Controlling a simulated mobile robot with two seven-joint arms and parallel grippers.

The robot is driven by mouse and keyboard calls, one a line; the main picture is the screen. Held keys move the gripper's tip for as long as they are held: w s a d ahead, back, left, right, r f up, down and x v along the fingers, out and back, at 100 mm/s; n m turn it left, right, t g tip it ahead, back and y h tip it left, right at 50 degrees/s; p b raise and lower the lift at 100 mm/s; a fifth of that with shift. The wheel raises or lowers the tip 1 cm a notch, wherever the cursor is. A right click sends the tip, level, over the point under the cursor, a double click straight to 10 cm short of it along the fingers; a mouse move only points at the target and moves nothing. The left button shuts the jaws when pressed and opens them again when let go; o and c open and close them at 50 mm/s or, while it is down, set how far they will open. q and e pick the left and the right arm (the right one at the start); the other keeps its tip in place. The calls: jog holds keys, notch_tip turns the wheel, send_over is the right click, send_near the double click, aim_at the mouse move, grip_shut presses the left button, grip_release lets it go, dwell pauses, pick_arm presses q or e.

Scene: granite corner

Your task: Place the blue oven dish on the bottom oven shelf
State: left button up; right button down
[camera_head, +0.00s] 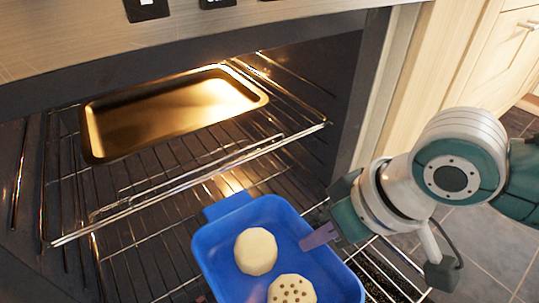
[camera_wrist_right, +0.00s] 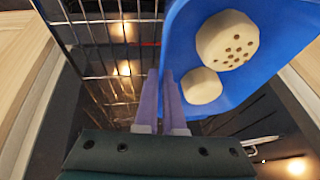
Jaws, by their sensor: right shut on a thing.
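The blue oven dish (camera_head: 215,252) holds two pale round pieces, one plain (camera_head: 256,251) and one dotted with holes (camera_head: 292,290). My right gripper (camera_head: 305,241) is shut on the dish's right wall. In the right wrist view the purple fingers (camera_wrist_right: 160,78) meet at the edge of the blue dish (camera_wrist_right: 262,88). The dish is in front of the open oven, over the lower wire shelf (camera_head: 150,255), and hides part of it. I cannot tell whether it touches that shelf. My left gripper is not clearly visible.
A golden baking tray (camera_head: 170,112) sits on the upper wire shelf (camera_head: 190,180), above and behind the dish. The oven's right side wall (camera_head: 345,105) is close to my right arm. Wooden cabinets (camera_head: 490,60) stand at right above a tiled floor.

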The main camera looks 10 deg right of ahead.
jog(key=shift+w+a, duration=0.55)
notch_tip(320, 180, down, 4)
jog(key=b, duration=0.3)
jog(key=shift+r+b, duration=0.25)
jog(key=shift+b, duration=0.05)
jog(key=shift+r, duration=0.1)
jog(key=c, duration=1.4)
grip_release()
jog(key=shift+d+f, duration=0.1)
jog(key=shift+f, duration=0.1)
jog(key=o, duration=0.4)
jog(key=shift+r, duration=0.1)
